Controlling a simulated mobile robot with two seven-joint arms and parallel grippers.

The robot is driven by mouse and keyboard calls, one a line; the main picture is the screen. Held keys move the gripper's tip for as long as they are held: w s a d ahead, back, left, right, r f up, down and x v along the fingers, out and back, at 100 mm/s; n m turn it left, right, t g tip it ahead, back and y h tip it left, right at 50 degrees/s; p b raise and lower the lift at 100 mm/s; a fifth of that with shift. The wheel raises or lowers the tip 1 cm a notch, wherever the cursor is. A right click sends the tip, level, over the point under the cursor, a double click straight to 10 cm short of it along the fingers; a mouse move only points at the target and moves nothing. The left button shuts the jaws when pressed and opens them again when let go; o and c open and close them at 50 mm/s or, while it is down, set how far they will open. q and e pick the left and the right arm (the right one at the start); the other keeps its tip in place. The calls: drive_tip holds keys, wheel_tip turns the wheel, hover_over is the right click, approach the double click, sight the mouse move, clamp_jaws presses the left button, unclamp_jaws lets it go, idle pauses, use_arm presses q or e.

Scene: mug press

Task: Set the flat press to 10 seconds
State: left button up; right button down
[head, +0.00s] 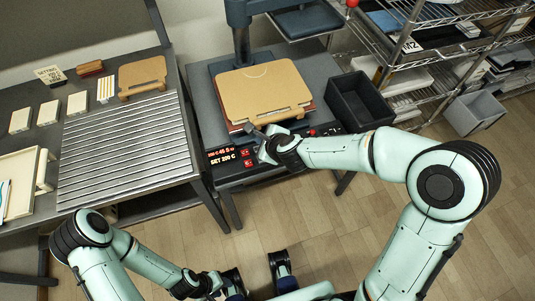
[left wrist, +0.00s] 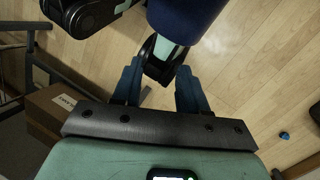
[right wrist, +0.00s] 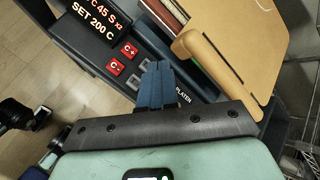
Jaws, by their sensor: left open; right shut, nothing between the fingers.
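The flat press (head: 230,72) stands at the back with a tan board (head: 262,92) on it. Its control panel display (head: 222,156) faces the front. In the right wrist view the display (right wrist: 97,18) reads "C 45 S x2" above "SET 200 C". Red C+ (right wrist: 129,51) and C- (right wrist: 115,68) buttons sit below it, with small grey buttons (right wrist: 134,81) beside them, partly covered by my fingers. My right gripper (right wrist: 158,72) is shut and empty, over the panel next to the grey buttons; I cannot tell whether it touches. My left gripper (left wrist: 157,88) is open and empty above the floor.
A dark bin (head: 358,102) stands to the right of the press, before a wire shelf (head: 420,50). A slatted table (head: 128,140) with several pale blocks and a tray (head: 22,180) is on the left. The wooden floor (head: 330,215) in front is mostly clear.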

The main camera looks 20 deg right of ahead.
drive_tip(key=shift+a+r, duration=0.1)
idle(0.3)
wheel_tip(320, 180, down, 7)
drive_tip(key=b, duration=0.6)
drive_tip(key=shift+r, duration=0.15)
drive_tip(key=shift+f+b, duration=0.85)
drive_tip(key=shift+b, duration=0.15)
use_arm(q)
drive_tip(key=w+a+f+t, duration=0.1)
drive_tip(key=w+f+t, duration=0.1)
drive_tip(key=w+f, duration=0.3)
drive_tip(key=shift+w+a+f+y, duration=0.2)
drive_tip(key=shift+a+f+y, duration=0.1)
drive_tip(key=shift+f, duration=1.15)
use_arm(e)
drive_tip(key=shift+f, duration=0.2)
use_arm(q)
drive_tip(key=shift+b, duration=0.3)
drive_tip(key=shift+s+f+b, duration=0.1)
drive_tip(key=shift+f+b, duration=0.3)
drive_tip(key=shift+f, duration=0.1)
use_arm(e)
drive_tip(key=shift+f, duration=0.45)
